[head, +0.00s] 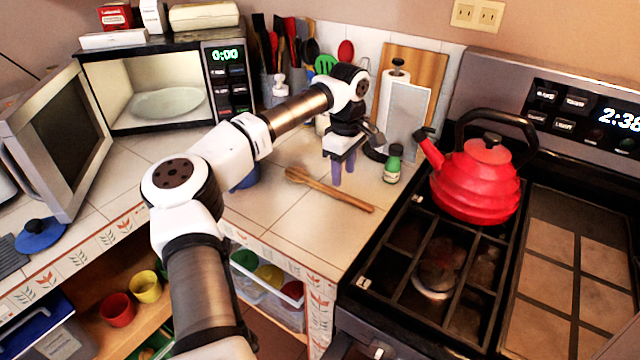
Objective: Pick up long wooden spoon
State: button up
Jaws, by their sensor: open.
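The long wooden spoon (338,193) lies flat on the tiled counter (300,225). Its bowl end points to the left and its handle runs to the right, towards the stove. My gripper (343,176) hangs above the counter, pointing down, with its two bluish fingers apart and nothing between them. In the picture the fingertips appear just above the spoon's handle. I cannot tell from this view how high they are or whether they touch anything.
A red kettle (476,178) sits on the stove at right. A paper towel holder (393,98) and cutting board (418,72) stand behind. An open microwave (155,85) is at left.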

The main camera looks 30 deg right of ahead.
aim_at(344, 196)
jog(key=shift+s+d+f+p, duration=0.15)
jog(key=shift+f+p, duration=0.5)
jog(key=shift+f, duration=0.9)
jog(key=shift+s+a+f+p, duration=0.15)
jog(key=shift+f+p, duration=0.45)
jog(key=shift+f, duration=0.9)
jog(key=shift+d, duration=0.1)
grip_shut()
